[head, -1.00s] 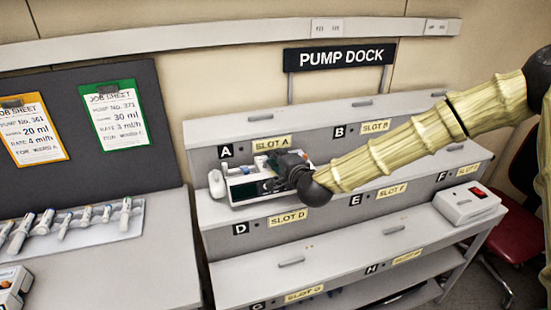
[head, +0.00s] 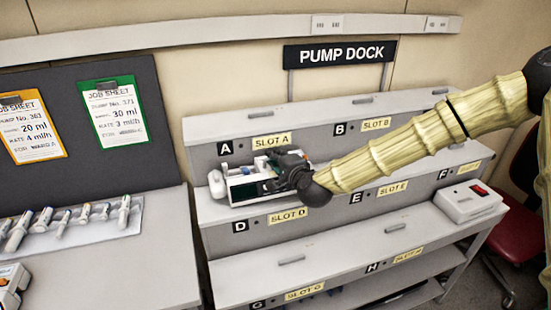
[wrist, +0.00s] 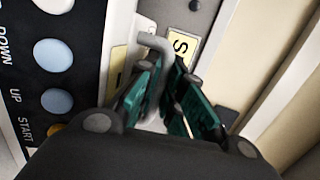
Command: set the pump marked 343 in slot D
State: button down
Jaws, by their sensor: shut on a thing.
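A white pump (head: 245,189) is at the left end of the dock's middle tier, above the D plate (head: 240,227) and the SLOT D label (head: 288,216). Its number cannot be read. My gripper (head: 287,174) is at its right end. In the wrist view the green fingers (wrist: 168,100) are shut around a grey bar handle (wrist: 155,42). The pump's panel (wrist: 40,75) with DOWN, UP and START buttons shows beside them. Whether the pump's underside fully rests on the tier is hard to tell.
The SLOT A riser (head: 270,142) rises behind the pump. A side counter (head: 110,270) holds a tray of syringes at left.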

jog(key=shift+f+b, duration=0.7)
jog(key=shift+b, duration=0.2)
dwell(1.7)
jog(key=c, duration=1.5)
grip_release()
jog(key=shift+f, duration=0.2)
jog(key=v, duration=1.2)
jog(key=shift+r, duration=0.25)
